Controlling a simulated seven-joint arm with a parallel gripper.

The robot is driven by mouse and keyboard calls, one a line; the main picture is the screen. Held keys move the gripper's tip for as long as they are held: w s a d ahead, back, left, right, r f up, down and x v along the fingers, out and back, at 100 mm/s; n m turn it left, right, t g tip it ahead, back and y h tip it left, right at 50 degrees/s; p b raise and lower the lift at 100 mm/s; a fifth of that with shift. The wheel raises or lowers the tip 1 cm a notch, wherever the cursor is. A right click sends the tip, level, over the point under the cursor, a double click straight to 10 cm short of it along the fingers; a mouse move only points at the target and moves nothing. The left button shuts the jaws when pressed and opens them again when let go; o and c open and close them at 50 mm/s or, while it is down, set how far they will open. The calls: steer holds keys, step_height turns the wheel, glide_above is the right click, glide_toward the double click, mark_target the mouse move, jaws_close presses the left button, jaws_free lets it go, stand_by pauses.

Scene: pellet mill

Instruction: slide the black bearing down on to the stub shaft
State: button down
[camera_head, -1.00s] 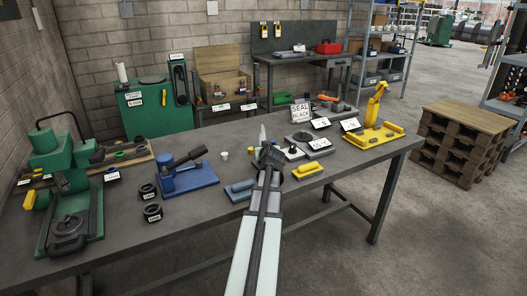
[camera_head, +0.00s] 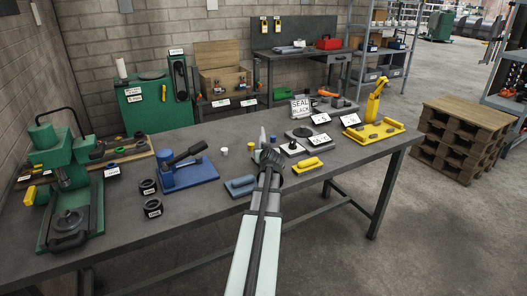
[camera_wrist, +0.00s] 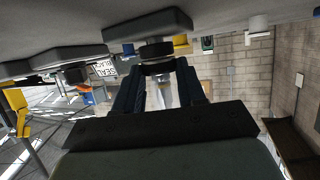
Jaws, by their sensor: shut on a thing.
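My gripper (camera_head: 267,153) is low over the middle of the bench. It also shows in the wrist view (camera_wrist: 157,74), where the picture is upside down. Its two dark fingers are shut on the black bearing (camera_wrist: 157,68), a black ring at the fingertips. A dark grey block (camera_wrist: 150,27) with a black disc on it (camera_wrist: 153,50) lies just beyond the bearing, towards the bench. I cannot tell whether they touch. A pale upright piece (camera_head: 262,136) stands behind my gripper in the head view. The stub shaft cannot be made out for certain; my gripper hides that spot.
A grey-blue block (camera_head: 240,187) and a yellow block (camera_head: 308,166) flank my gripper. A blue press (camera_head: 188,174) and black rings (camera_head: 152,209) stand left.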

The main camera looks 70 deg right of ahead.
jaws_free()
stand_by(0.8)
steer(key=shift+a, duration=0.1)
stand_by(0.4)
steer(key=shift+s+a, duration=0.65)
steer(key=shift+a, duration=0.65)
steer(key=shift+s+a, duration=0.7)
steer(key=shift+a, duration=0.65)
steer(key=shift+s+a, duration=0.65)
steer(key=shift+a, duration=0.65)
